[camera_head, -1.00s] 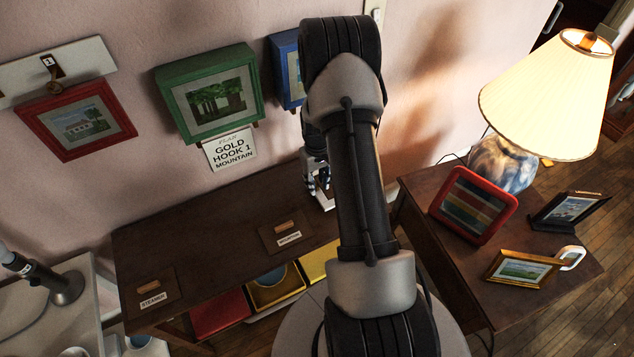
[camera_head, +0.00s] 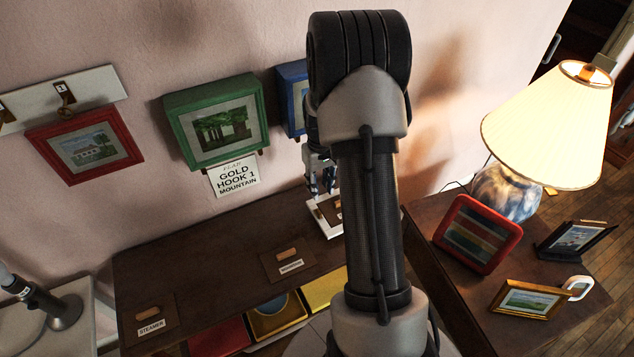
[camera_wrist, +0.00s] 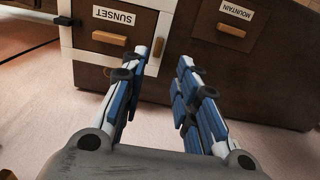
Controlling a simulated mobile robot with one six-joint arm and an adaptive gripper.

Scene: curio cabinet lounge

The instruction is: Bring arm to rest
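My gripper (camera_wrist: 167,88) shows in the wrist view with its two blue-padded fingers apart and nothing between them. Beyond the fingertips are a white-framed panel labelled SUNSET (camera_wrist: 112,28) and a dark panel labelled MOUNTAIN (camera_wrist: 232,28), each with a wooden handle. In the head view my gripper (camera_head: 322,186) hangs above the back of the dark cabinet (camera_head: 220,235), near a white-framed piece (camera_head: 326,222). My arm hides part of the gripper and the cabinet's right end.
Red (camera_head: 85,143), green (camera_head: 213,118) and blue (camera_head: 293,98) framed pictures hang on the wall. A lit lamp (camera_head: 550,125) and several frames, one red (camera_head: 478,233) and one gold (camera_head: 529,299), stand on the right table. Open colored trays (camera_head: 276,313) sit below the cabinet top.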

